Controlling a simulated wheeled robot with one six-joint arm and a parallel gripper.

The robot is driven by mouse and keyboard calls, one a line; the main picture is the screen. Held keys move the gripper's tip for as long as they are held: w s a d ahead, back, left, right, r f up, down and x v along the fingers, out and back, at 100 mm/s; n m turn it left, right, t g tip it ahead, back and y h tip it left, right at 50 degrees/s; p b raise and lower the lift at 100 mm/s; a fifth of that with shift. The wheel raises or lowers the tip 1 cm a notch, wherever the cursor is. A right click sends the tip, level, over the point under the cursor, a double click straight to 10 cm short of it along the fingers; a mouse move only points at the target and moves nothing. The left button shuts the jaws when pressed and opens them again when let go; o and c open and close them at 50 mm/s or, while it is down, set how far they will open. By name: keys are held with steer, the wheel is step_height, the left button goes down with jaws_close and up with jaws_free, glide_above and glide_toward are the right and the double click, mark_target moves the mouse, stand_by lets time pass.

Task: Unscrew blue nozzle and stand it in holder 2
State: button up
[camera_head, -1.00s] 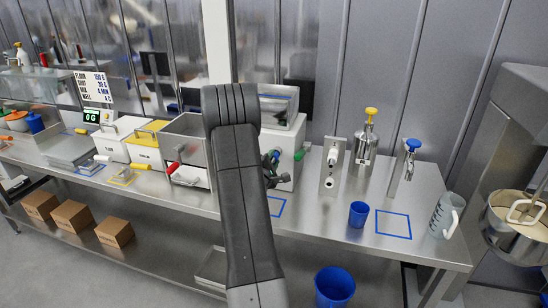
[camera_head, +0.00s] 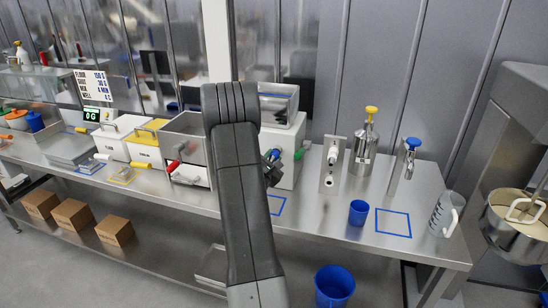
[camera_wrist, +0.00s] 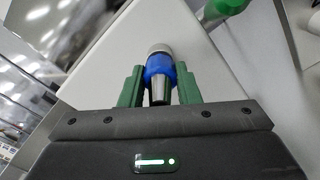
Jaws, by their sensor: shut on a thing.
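The blue nozzle (camera_wrist: 159,68) has a blue collar with metal at both ends. In the wrist view it sits between the two green fingers of my gripper (camera_wrist: 160,76), which are shut on its collar. Its narrow metal end points towards the wrist camera, and its far end is at the white machine face (camera_wrist: 110,58). I cannot tell whether it is still joined to the machine. In the head view my gripper (camera_head: 271,168) is at the front of the white machine (camera_head: 284,140), partly behind my arm. I cannot make out holder 2.
A green handle (camera_wrist: 222,8) juts from the machine close to the gripper. To the right on the bench stand a metal bracket (camera_head: 328,180), a yellow-topped dispenser (camera_head: 363,155), a blue cup (camera_head: 358,213) and a clear jug (camera_head: 446,213). A blue-outlined square (camera_head: 394,223) is empty.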

steer(key=o, duration=1.2)
steer(key=shift+c, duration=0.2)
